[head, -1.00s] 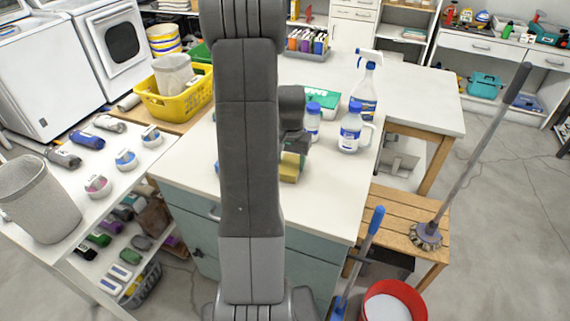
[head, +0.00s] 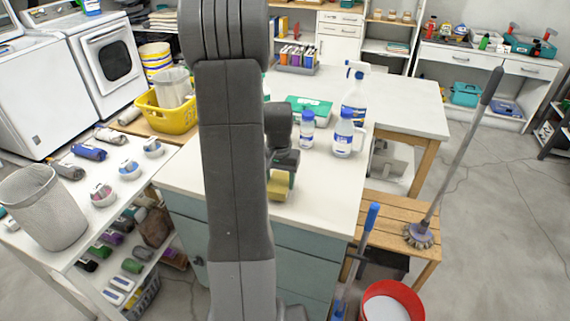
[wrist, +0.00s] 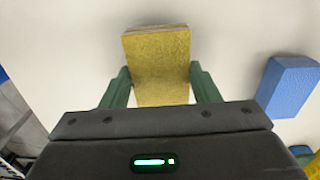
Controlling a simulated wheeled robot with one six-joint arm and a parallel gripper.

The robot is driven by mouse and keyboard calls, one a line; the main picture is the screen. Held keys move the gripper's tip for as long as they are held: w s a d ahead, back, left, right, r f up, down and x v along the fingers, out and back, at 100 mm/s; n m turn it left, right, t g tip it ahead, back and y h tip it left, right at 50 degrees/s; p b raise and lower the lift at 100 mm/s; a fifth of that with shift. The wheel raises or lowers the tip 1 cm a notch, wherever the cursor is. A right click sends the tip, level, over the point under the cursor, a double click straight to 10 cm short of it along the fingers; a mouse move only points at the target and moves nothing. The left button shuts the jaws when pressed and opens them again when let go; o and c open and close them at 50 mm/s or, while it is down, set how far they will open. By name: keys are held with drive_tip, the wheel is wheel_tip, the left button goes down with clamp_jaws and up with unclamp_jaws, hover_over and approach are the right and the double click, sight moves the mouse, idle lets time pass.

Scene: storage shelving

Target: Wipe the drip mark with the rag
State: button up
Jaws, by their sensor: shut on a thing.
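A yellow folded, block-like rag (wrist: 158,62) is between the two green fingers of my gripper (wrist: 161,88) in the wrist view. My gripper is shut on it. In the head view the rag (head: 279,188) shows just right of my arm, over the white worktop (head: 320,195) near its front. I cannot tell whether the rag touches the worktop. No drip mark shows clearly in either view; my arm hides part of the worktop.
A blue block (wrist: 290,86) lies right of my gripper in the wrist view. Behind the rag stand a small white bottle (head: 307,130), a white jug (head: 343,135), a spray bottle (head: 354,92) and a green box (head: 312,108). The worktop's front right is clear.

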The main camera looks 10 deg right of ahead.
wheel_tip(320, 180, up, 2)
drive_tip(key=shift+w+d+r+p, duration=0.15)
drive_tip(key=shift+p, duration=0.35)
drive_tip(key=shift+r+p, duration=1.5)
drive_tip(key=shift+r, duration=0.7)
